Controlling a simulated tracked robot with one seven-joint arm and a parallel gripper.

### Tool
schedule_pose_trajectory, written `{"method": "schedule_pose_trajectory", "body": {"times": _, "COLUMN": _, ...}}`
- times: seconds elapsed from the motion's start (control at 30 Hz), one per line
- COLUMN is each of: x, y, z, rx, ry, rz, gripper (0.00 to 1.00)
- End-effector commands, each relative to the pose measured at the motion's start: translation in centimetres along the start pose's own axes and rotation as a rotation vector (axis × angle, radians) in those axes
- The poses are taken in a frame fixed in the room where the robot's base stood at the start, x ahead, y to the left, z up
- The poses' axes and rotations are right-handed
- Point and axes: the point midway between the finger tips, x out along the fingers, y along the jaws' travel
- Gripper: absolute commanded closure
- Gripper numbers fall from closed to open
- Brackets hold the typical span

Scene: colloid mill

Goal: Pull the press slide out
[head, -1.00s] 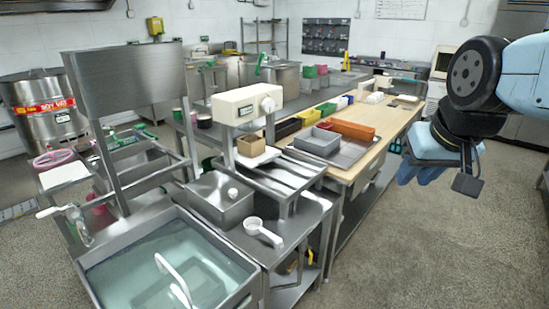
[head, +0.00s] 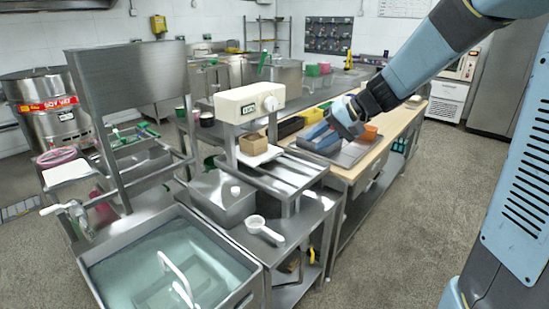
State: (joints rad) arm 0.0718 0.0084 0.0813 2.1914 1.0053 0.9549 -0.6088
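The press (head: 249,103) is a white box with a round knob, on a steel stand left of centre in the head view. Under it a pale plate (head: 259,157) carries a small brown block (head: 253,143). This plate looks like the press slide, but I cannot tell for sure. My gripper (head: 322,137) is to the right of the press, over or beside the dark tray (head: 348,155) on the wooden counter, apart from the plate. Its fingers are small and blurred into the bins behind, so I cannot tell whether it is open.
A steel sink of water (head: 165,262) stands at the front left. A white scoop (head: 262,231) lies on the steel table in front of the press. A steel box (head: 222,197) stands beside it. An orange bin (head: 370,132) is close to my gripper. The floor at right is clear.

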Motion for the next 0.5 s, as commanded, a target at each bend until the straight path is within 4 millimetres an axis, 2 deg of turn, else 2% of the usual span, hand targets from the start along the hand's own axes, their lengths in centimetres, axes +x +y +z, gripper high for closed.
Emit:
{"method": "schedule_pose_trajectory", "body": {"times": 0.03, "x": 1.2, "y": 0.4, "z": -1.3, "rx": 0.021, "ry": -0.001, "rz": -0.034, "gripper": 0.70}}
{"method": "schedule_pose_trajectory", "body": {"times": 0.27, "x": 6.1, "y": 1.7, "z": -7.1, "rx": 0.103, "ry": 0.048, "rz": -0.194, "gripper": 0.70}}
{"method": "schedule_pose_trajectory", "body": {"times": 0.5, "x": 11.3, "y": 4.8, "z": -13.0, "rx": 0.206, "ry": 0.134, "rz": -0.335, "gripper": 0.70}}
